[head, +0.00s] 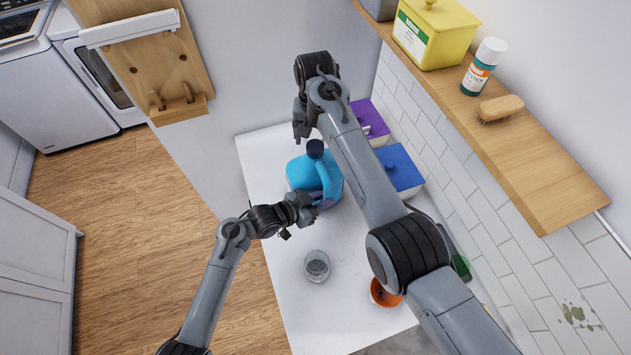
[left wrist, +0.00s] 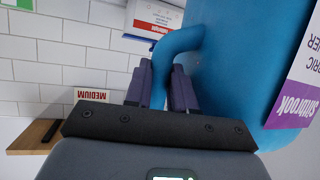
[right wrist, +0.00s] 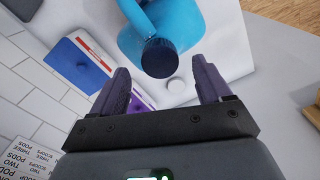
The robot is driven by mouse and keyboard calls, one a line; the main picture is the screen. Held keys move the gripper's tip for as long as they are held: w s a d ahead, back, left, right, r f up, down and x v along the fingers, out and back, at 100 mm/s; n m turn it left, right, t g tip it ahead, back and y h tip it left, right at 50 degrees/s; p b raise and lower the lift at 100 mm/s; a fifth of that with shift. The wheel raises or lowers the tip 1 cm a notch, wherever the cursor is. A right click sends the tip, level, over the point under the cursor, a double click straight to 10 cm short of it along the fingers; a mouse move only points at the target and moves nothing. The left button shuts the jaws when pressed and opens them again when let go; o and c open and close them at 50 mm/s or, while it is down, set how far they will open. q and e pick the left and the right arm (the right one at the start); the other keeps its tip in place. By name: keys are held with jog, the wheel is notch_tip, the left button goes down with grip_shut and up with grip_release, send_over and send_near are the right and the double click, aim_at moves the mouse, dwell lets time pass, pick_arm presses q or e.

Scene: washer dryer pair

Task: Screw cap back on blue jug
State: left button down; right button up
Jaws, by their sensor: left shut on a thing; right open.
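The blue jug (head: 302,172) stands on the white counter, with a dark cap (head: 315,149) at its top. My left gripper (head: 306,204) is shut on the jug's handle, which passes between its fingers in the left wrist view (left wrist: 158,72). My right gripper (head: 302,128) is open beside and above the jug's top. In the right wrist view the dark cap (right wrist: 159,58) shows between and beyond the open fingers (right wrist: 163,75), apart from them. I cannot tell how tightly the cap sits on the neck.
A clear glass (head: 317,265) and an orange bowl (head: 384,292) stand nearer on the counter (head: 260,152). Boxes with purple (head: 370,121) and blue (head: 400,167) tops line the tiled wall. A wooden shelf (head: 520,150) overhangs the right side. The counter left of the jug is clear.

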notch_tip(320, 180, up, 9)
jog(key=shift+f, duration=0.2)
dwell(0.3)
pick_arm(q)
jog(key=c, duration=0.9)
grip_release()
jog(key=shift+o, duration=0.2)
jog(key=v, duration=1)
jog(key=shift+s+a, duration=0.25)
jog(key=shift+a, duration=0.1)
pick_arm(e)
jog(key=shift+f, duration=0.15)
